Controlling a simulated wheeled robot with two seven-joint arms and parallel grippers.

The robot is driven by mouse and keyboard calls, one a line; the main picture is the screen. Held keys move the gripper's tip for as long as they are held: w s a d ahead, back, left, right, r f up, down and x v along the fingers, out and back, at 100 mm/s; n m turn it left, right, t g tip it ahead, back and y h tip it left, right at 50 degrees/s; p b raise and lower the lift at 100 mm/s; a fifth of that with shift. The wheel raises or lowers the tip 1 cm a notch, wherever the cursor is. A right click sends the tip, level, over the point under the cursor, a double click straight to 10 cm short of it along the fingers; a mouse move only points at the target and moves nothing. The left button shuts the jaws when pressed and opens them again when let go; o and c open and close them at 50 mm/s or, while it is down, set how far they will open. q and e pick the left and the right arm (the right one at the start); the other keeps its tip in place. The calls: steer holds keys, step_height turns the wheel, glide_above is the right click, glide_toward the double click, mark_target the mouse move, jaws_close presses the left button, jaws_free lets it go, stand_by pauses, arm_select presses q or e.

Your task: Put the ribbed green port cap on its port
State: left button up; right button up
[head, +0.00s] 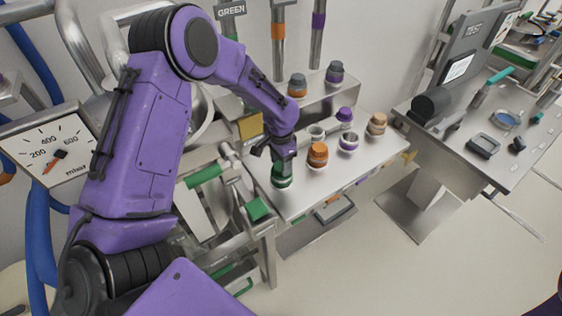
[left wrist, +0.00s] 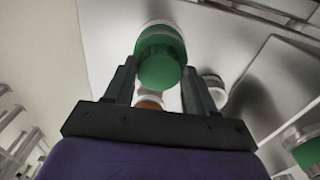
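The green cap (head: 281,176), with a pale band, is at the near left end of the small steel bench (head: 300,193). My left gripper (head: 283,157) reaches down over it from above. In the left wrist view the green cap (left wrist: 160,62) lies between the two fingertips, which appear to touch it on both sides. Whether it is clear of the bench I cannot tell. A sign reading GREEN (head: 230,11) is on the back wall; the port beneath it is largely hidden by my left arm. My right gripper is out of view.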

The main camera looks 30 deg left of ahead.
arm_select(q)
steer(key=o, duration=0.5)
steer(key=shift+f, duration=0.1)
step_height(320, 180, up, 10)
steer(key=b, duration=0.2)
steer(key=shift+r, duration=0.25)
step_height(320, 180, down, 11)
steer(key=shift+r+p, duration=0.2)
steer(key=shift+p, duration=0.85)
steer(key=shift+r, duration=0.55)
